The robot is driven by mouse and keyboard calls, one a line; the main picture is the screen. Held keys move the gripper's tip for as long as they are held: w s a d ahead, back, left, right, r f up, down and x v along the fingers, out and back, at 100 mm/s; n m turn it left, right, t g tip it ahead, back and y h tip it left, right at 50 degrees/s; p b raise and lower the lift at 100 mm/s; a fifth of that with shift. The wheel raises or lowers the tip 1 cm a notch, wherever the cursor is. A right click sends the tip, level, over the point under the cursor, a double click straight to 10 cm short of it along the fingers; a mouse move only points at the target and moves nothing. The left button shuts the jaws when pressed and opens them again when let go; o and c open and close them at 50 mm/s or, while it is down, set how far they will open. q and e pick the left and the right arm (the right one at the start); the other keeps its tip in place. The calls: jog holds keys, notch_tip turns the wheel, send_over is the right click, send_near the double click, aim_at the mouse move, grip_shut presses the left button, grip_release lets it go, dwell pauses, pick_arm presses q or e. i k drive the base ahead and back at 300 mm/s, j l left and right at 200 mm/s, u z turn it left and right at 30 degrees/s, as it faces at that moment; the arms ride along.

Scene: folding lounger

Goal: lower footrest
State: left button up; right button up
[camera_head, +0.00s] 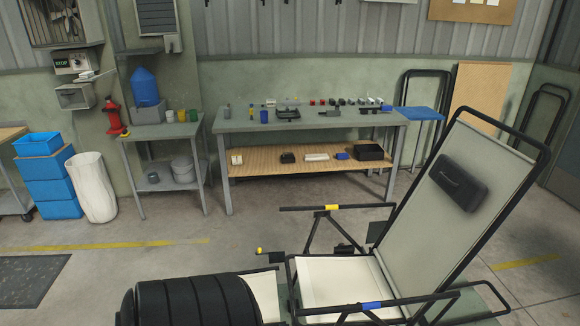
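The folding lounger stands at the lower right. Its backrest (468,150) is raised and leans back to the right, with a black headrest pad (458,184) on it. The pale seat (335,282) lies between two black armrests, one with a yellow band (332,207) and one with a blue band (372,305). Left of the seat is a pale footrest panel (262,294), mostly hidden by a black ribbed, rounded thing (190,302) that I cannot identify. A small yellow knob (259,250) shows beside the panel. Neither of my grippers is in view.
A workbench (300,122) with small parts stands behind the lounger. A side table (165,130), blue bins (58,184) and a white sack (93,188) stand at the left. Bare floor (190,215) lies between the bench and the lounger.

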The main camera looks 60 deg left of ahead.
aim_at(262, 282)
jog(key=u, duration=2.35)
